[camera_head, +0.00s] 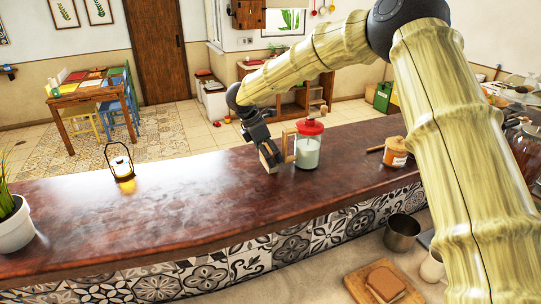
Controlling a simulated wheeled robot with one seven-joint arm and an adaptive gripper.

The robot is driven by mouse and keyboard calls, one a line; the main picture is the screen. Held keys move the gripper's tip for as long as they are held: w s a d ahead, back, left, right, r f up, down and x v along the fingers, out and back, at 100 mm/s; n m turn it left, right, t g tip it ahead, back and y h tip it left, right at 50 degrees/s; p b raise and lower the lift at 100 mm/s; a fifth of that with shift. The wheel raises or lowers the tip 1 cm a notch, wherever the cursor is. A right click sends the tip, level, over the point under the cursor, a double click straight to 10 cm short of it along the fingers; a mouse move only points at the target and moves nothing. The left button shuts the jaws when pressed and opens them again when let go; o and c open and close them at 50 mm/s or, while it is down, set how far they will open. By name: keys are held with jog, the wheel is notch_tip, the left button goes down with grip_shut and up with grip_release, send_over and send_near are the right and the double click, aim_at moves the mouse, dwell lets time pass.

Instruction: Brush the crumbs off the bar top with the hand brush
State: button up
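The bar top (190,195) is a long, glossy red-brown wooden counter across the middle of the view. I cannot make out crumbs on it. My gripper (271,163) points down close to the bar top, just left of a clear jar with a red lid (309,150). A tan, handle-like piece stands between my gripper and the jar; I cannot tell which thing it belongs to. The finger gap is too small and turned away to judge. No hand brush is clearly recognisable. A short wooden stick (376,149) lies beside an orange jar (396,153) to the right.
A lantern (121,167) and a potted plant (14,226) stand on the left of the bar. Between lantern and gripper the top looks clear. Below the bar's near edge are a metal cup (401,233) and bread on a board (358,287).

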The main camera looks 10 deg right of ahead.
jog(key=shift+w+a, duration=0.25)
jog(key=shift+w, duration=1.05)
jog(key=shift+f, duration=0.1)
jog(key=shift+b, duration=0.3)
jog(key=shift+s+d+f+b, duration=0.15)
jog(key=shift+s+b, duration=0.3)
jog(key=shift+s, duration=0.6)
jog(key=shift+s+d+b, duration=0.2)
jog(key=shift+s+b, duration=0.25)
jog(key=shift+s, duration=0.6)
jog(key=shift+w+r+p, duration=0.1)
jog(key=shift+r+p, duration=0.2)
jog(key=shift+r, duration=0.5)
jog(key=shift+r+p, duration=0.6)
jog(key=shift+r, duration=1.75)
